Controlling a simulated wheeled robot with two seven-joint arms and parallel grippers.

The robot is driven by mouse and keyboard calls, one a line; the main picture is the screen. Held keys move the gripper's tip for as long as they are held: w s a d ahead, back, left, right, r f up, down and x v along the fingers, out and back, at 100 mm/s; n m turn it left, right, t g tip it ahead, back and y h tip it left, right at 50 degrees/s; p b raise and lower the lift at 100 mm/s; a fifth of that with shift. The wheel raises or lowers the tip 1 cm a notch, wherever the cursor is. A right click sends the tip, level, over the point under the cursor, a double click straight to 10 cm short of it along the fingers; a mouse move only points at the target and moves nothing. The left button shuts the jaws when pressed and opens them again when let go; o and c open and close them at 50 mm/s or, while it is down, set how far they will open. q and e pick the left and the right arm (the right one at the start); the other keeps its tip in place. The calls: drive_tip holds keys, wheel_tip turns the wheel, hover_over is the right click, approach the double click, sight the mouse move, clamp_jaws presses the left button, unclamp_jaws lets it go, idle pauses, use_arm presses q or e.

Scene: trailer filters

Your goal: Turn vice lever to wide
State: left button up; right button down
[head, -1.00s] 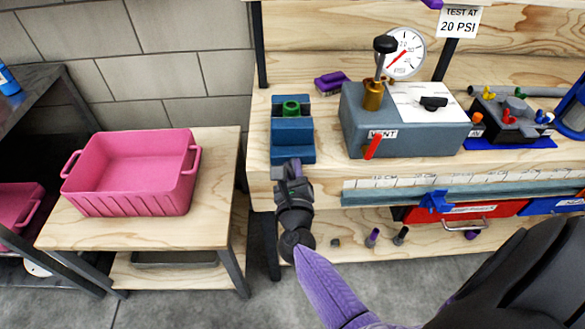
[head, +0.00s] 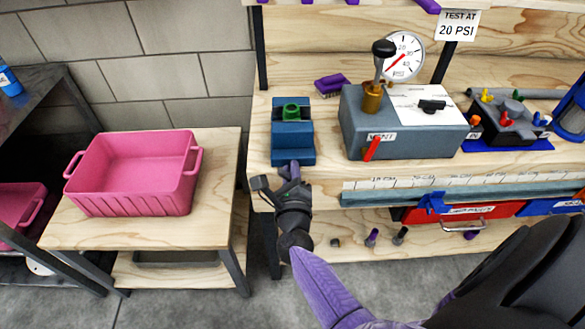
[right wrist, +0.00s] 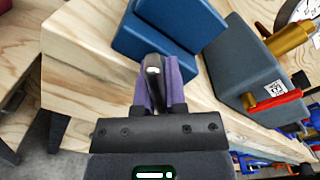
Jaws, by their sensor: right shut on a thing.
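The blue vice (head: 293,136) stands at the left end of the workbench, with a green round part (head: 291,112) between its jaws. My right gripper (head: 291,170) is at the vice's front face. In the right wrist view, its purple fingers (right wrist: 154,85) are shut on the vice lever (right wrist: 153,72), a dark rounded bar with a pale edge. The blue vice body (right wrist: 180,30) rises just beyond the fingertips. In the head view the gripper hides the lever. My left gripper is not in view.
A grey test box (head: 405,125) with a red lever (head: 371,148) and a gauge (head: 402,56) stands right of the vice. A purple brush (head: 330,84) lies behind. A pink bin (head: 135,172) sits on a lower table at left, across a gap.

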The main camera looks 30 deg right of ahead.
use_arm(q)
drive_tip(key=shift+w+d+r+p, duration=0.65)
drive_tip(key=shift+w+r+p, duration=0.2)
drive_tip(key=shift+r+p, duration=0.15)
use_arm(e)
drive_tip(key=n, duration=0.8)
drive_tip(key=shift+a+f+n, duration=0.1)
drive_tip(key=shift+f+n, duration=0.2)
drive_tip(key=shift+n, duration=0.1)
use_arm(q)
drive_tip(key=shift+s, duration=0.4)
use_arm(e)
drive_tip(key=shift+n, duration=0.3)
